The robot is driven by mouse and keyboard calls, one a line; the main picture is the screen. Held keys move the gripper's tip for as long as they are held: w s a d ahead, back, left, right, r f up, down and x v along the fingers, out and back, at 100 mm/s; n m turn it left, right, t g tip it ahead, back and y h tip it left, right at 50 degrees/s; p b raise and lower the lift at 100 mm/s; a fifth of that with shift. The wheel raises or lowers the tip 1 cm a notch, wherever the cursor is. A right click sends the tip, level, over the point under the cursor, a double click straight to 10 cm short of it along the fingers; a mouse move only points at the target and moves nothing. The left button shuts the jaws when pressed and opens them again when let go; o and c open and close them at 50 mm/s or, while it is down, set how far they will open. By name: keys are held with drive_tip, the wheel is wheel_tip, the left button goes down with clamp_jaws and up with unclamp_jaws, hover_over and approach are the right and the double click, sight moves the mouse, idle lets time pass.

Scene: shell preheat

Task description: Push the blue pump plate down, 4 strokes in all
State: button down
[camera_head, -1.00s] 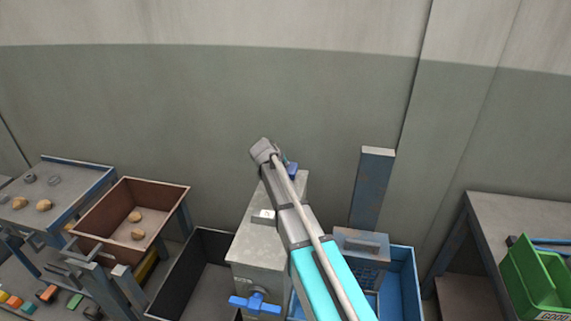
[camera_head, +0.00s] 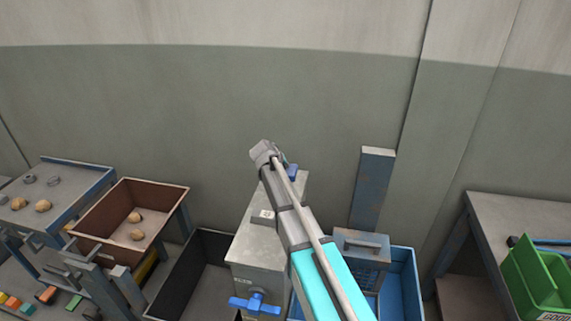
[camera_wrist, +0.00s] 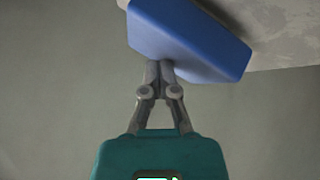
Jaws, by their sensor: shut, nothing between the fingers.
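The blue pump plate (camera_wrist: 190,40) fills the top middle of the wrist view, tilted in the picture, beside a pale grey surface. In the head view only a small blue part of it (camera_head: 292,171) shows beside my wrist, at the far end of the grey cabinet (camera_head: 252,246). My gripper (camera_wrist: 159,68) is shut and empty. Its fingertips overlap the near edge of the plate in the wrist view; whether they touch it I cannot tell. In the head view my arm hides the fingers.
A blue valve handle (camera_head: 256,303) is on the cabinet's front. A dark bin (camera_head: 190,262) stands left of it, a blue crate (camera_head: 407,285) right. A rusty post (camera_head: 372,190) rises behind the crate. A brown tray (camera_head: 160,196) holds lumps. The wall is close behind.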

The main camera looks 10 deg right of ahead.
drive_tip(key=shift+r+p, duration=2)
drive_tip(key=shift+p, duration=0.05)
drive_tip(key=shift+r+p, duration=2.5)
drive_tip(key=shift+r, duration=0.05)
drive_tip(key=shift+f, duration=0.1)
drive_tip(key=s+f+g+y, duration=0.2)
drive_tip(key=s+g+y, duration=0.1)
drive_tip(key=s, duration=1.4)
drive_tip(key=s+f+g+y, duration=0.3)
drive_tip(key=s+g, duration=0.1)
drive_tip(key=s, duration=1.3)
drive_tip(key=shift+s+d+f+m, duration=0.2)
drive_tip(key=shift+s+f+m, duration=0.1)
drive_tip(key=shift+s+m, duration=0.1)
